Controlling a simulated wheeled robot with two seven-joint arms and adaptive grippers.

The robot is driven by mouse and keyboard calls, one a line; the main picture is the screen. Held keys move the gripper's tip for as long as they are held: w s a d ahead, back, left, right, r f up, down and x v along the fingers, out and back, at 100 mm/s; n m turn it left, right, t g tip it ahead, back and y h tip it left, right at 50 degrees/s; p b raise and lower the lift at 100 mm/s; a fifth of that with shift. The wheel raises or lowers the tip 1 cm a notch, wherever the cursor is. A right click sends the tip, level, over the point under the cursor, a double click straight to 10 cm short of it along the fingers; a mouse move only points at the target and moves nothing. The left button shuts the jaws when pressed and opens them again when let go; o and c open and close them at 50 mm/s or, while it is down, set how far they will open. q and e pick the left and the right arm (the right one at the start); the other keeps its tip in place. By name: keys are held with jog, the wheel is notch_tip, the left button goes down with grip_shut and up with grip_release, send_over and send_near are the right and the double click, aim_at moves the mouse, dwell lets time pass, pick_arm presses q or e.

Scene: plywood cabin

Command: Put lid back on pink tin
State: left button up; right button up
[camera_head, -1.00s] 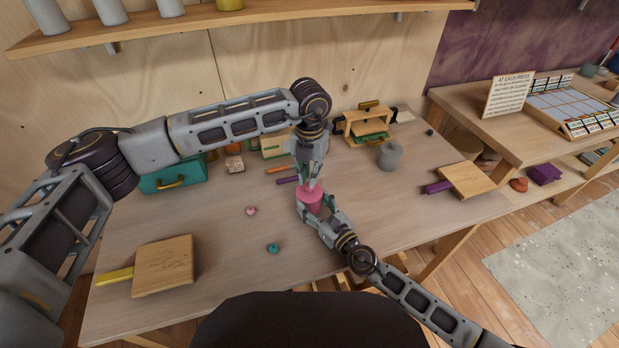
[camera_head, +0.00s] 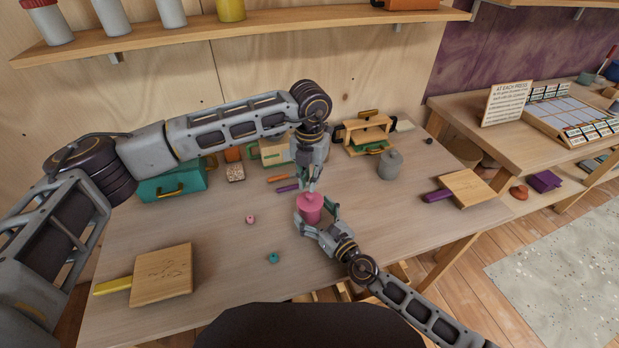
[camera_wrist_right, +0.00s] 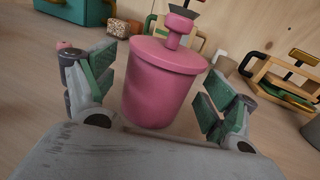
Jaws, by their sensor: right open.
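The pink tin (camera_head: 310,212) stands upright on the table near its middle. Its pink lid (camera_head: 309,200) sits on top, looking level and flush in the right wrist view (camera_wrist_right: 170,54), with its knob (camera_wrist_right: 178,32) upward. My left gripper (camera_head: 311,187) points down right at the knob; whether its fingers grip it is unclear. My right gripper (camera_head: 318,222) is open low at the tin's near side, its green-padded fingers on either side of the tin. In the right wrist view (camera_wrist_right: 160,95) gaps show between pads and tin.
A grey lidded pot (camera_head: 390,165) and a wooden press (camera_head: 368,135) stand behind right. A teal box (camera_head: 172,184) is at back left. A pink bead (camera_head: 250,219) and a teal bead (camera_head: 273,258) lie left of the tin. Wooden boards lie at left (camera_head: 162,275) and right (camera_head: 468,187).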

jog(key=shift+s, duration=0.1)
jog(key=shift+v, duration=5.9)
jog(key=shift+d, duration=0.1)
pick_arm(q)
jog(key=shift+f+b, duration=0.3)
jog(key=shift+f, duration=0.1)
pick_arm(e)
jog(key=shift+f, duration=0.3)
